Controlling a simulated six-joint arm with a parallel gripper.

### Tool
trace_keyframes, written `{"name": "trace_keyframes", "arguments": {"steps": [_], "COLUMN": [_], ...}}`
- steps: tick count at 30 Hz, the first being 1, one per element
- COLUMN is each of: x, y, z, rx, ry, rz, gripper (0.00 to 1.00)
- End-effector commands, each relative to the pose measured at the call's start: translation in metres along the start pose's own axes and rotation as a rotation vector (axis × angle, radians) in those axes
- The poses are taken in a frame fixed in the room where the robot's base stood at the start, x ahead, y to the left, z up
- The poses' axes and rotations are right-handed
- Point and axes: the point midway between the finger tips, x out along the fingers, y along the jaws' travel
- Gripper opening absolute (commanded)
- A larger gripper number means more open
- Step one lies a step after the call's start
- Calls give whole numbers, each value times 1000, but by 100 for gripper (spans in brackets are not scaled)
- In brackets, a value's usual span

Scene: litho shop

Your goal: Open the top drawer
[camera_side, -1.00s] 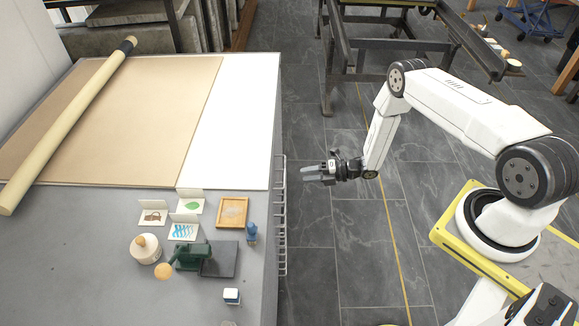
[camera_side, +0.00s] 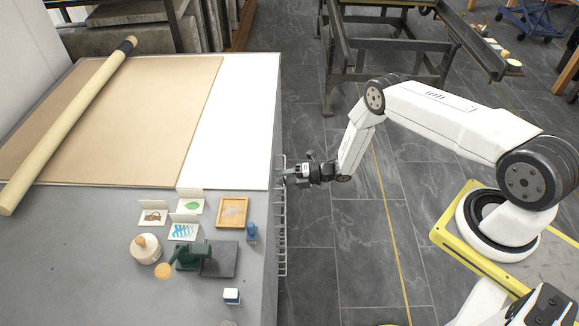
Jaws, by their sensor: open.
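The drawer cabinet (camera_side: 120,262) stands at the left, seen from above. Its drawer fronts face right and are mostly hidden below the top's edge. Several metal bar handles (camera_side: 281,235) stick out from that side in a stacked row. My gripper (camera_side: 287,174) is open at the upper end of this row, with its fingertips at the uppermost handle. I cannot tell whether the fingers straddle the bar or touch it. No drawer shows as pulled out.
Bare floor (camera_side: 340,240) lies right of the handles. A metal-framed table (camera_side: 385,70) stands behind.

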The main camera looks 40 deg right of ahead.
Motion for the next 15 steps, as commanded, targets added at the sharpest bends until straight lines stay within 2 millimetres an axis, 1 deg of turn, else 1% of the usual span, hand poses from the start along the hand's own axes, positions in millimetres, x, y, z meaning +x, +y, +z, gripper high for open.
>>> {"name": "trace_keyframes", "arguments": {"steps": [7, 8, 9, 11, 12, 15], "x": [1, 1, 1, 0, 0, 0], "y": [0, 0, 0, 0, 0, 0], "z": [0, 0, 0, 0, 0, 0], "rx": [0, 0, 0, 0, 0, 0], "ry": [0, 0, 0, 0, 0, 0], "rz": [0, 0, 0, 0, 0, 0], "gripper": [44, 34, 22, 3, 0, 0]}}
